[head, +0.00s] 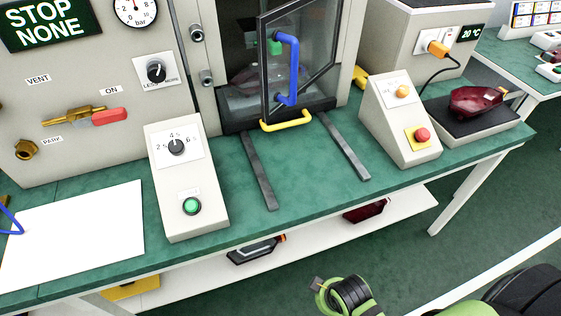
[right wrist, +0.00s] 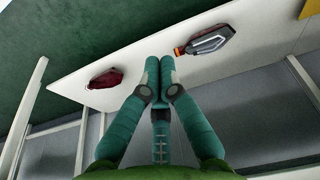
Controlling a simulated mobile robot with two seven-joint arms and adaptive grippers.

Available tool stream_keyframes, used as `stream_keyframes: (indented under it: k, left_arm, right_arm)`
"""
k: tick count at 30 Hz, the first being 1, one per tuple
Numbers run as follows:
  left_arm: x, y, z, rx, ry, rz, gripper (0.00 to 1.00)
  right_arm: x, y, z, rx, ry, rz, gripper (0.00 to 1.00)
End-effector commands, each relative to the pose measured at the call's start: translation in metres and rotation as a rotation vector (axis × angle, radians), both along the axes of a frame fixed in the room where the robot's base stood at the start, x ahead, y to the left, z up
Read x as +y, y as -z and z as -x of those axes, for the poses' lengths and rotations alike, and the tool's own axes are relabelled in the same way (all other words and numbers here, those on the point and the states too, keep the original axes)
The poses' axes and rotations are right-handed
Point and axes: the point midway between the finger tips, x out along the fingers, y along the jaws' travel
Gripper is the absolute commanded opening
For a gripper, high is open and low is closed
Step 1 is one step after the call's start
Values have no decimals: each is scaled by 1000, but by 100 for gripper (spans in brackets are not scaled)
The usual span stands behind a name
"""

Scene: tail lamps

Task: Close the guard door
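The guard door (head: 309,48) is a dark-framed clear panel with an upright blue handle (head: 294,72). It stands ajar at the front of the machine's chamber, its left edge swung out and a gap open on the left. A tail lamp (head: 255,75) shows partly inside the chamber. My right gripper (right wrist: 160,62) is shut and empty in the right wrist view, in front of the lower shelf. In the head view only a green and black part of my arm shows at the bottom, well below the door.
A yellow handle (head: 286,121) sits below the door, with two grey rails (head: 345,147) on the green bench. Control boxes (head: 186,185) (head: 399,118) flank the rails. The lower shelf (right wrist: 110,58) holds a red lamp (right wrist: 105,79) and a dark grey lamp (right wrist: 208,40).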

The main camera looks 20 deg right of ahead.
Motion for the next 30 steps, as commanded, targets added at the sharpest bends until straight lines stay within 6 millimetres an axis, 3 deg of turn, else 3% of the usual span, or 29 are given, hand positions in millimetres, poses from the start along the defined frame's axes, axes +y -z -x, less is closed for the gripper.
stream_keyframes:
  k: [1,5,9,11,17,21,24,27,30]
  left_arm:
    - [3,1,5,8,1,-4,40]
    - [7,3,13,21,0,-10,40]
    - [9,4,16,27,-1,-13,40]
    - [10,4,16,26,-1,-14,40]
    - [8,4,10,15,-1,-11,40]
    - [7,4,3,4,-2,-8,40]
    - [6,3,2,2,-2,-8,40]
    - [4,4,2,3,-3,-6,40]
    - [3,3,3,2,-2,-3,40]
  right_arm:
    - [-1,-21,-4,-19,7,-6,0]
    - [-6,-73,-17,-82,46,-48,0]
    - [-12,-134,-48,-222,141,-206,0]
    - [-12,-155,-63,-277,187,-296,0]
    - [-16,-236,-115,-428,354,-674,0]
    - [-26,-317,-149,-482,493,-1025,0]
    - [-35,-373,-165,-479,579,-1260,0]
    - [-43,-415,-174,-460,636,-1433,0]
    - [-48,-439,-177,-440,667,-1535,0]
